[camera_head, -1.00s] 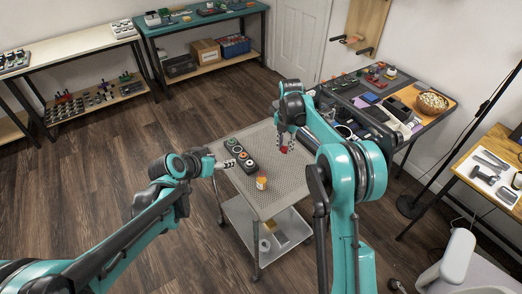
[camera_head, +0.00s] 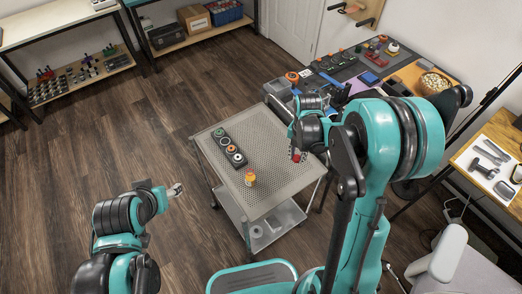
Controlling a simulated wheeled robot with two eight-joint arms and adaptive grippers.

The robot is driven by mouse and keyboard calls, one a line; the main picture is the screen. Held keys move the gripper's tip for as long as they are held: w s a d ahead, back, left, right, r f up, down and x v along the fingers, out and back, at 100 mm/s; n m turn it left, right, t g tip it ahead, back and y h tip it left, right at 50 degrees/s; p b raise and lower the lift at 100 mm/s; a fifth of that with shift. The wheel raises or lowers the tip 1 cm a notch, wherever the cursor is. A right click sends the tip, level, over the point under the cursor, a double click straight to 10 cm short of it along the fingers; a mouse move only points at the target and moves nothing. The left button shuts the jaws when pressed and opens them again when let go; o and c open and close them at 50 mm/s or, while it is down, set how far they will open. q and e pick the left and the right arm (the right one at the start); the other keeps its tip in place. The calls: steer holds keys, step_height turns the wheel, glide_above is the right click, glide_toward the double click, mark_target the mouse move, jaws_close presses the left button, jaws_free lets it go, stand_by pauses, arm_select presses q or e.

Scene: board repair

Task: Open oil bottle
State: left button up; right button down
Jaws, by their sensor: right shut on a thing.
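A small orange-yellow bottle (camera_head: 250,179) stands upright on the perforated top of the grey cart (camera_head: 278,168). I cannot tell whether its cap is on. My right gripper (camera_head: 298,157) is above the cart, to the right of the bottle and apart from it. It is shut on a small red thing (camera_head: 295,158) at its fingertips, which is mostly hidden and too small to identify. My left gripper (camera_head: 177,190) is left of the cart, over the floor, clear of the bottle. Its fingers are too small to tell whether they are open.
A black holder (camera_head: 224,139) with several round pieces lies on the cart, behind and left of the bottle. A cluttered workbench (camera_head: 408,76) stands behind the cart at the right. Another table (camera_head: 470,190) with tools is at the far right. The floor left of the cart is open.

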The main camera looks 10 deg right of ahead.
steer(key=b, duration=0.3)
glide_above(271, 160)
step_height(271, 160, down, 7)
steer(key=shift+d+r, duration=0.1)
steer(key=shift+r, duration=0.1)
steer(key=shift+f+b, duration=1.05)
steer(key=shift+f, duration=0.9)
steer(key=shift+s, duration=0.1)
steer(key=shift+f, duration=0.1)
steer(key=c, duration=1.3)
jaws_free()
